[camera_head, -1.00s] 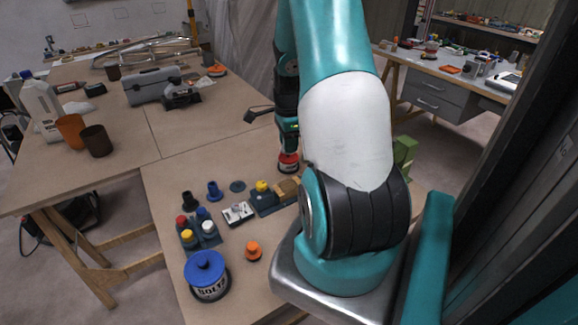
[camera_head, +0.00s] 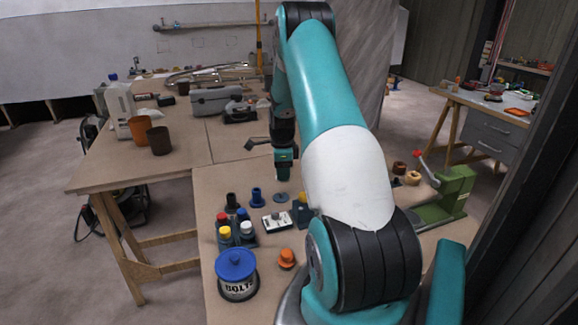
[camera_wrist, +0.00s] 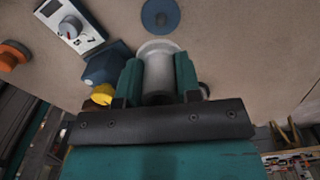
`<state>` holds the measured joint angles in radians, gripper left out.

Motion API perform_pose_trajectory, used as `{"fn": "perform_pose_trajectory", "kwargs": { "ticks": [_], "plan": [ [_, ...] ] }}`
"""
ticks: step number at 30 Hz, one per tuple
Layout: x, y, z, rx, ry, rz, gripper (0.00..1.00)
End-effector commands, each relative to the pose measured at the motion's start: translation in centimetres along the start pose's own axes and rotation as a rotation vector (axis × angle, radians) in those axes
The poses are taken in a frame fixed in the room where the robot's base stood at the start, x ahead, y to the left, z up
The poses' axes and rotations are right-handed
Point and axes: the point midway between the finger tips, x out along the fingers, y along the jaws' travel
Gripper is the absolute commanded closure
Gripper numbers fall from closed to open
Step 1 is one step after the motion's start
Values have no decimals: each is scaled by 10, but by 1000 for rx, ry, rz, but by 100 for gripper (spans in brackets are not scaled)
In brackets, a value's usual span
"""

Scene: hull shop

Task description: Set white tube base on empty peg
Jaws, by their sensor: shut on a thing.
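The white tube (camera_wrist: 158,72) is gripped between the teal fingers of my gripper (camera_wrist: 158,62) in the wrist view; its round end shows as a pale grey ring. In the head view my gripper (camera_head: 285,168) hangs over the near table, and I cannot make out the tube there. A dark blue block (camera_wrist: 106,64) with a yellow piece (camera_wrist: 102,94) is just left of the fingers. The block also shows in the head view (camera_head: 300,213), partly covered by my arm.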

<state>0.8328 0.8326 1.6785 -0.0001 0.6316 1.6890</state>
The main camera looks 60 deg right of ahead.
Motion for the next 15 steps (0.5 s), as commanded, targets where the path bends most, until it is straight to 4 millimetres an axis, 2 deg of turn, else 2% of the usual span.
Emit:
{"fn": "perform_pose_trajectory", "kwargs": {
  "ticks": [8, 15],
  "plan": [
    [18, -4, -2, 16, 0, -1, 93],
    [42, -4, -1, 14, 0, -1, 93]
  ]
}}
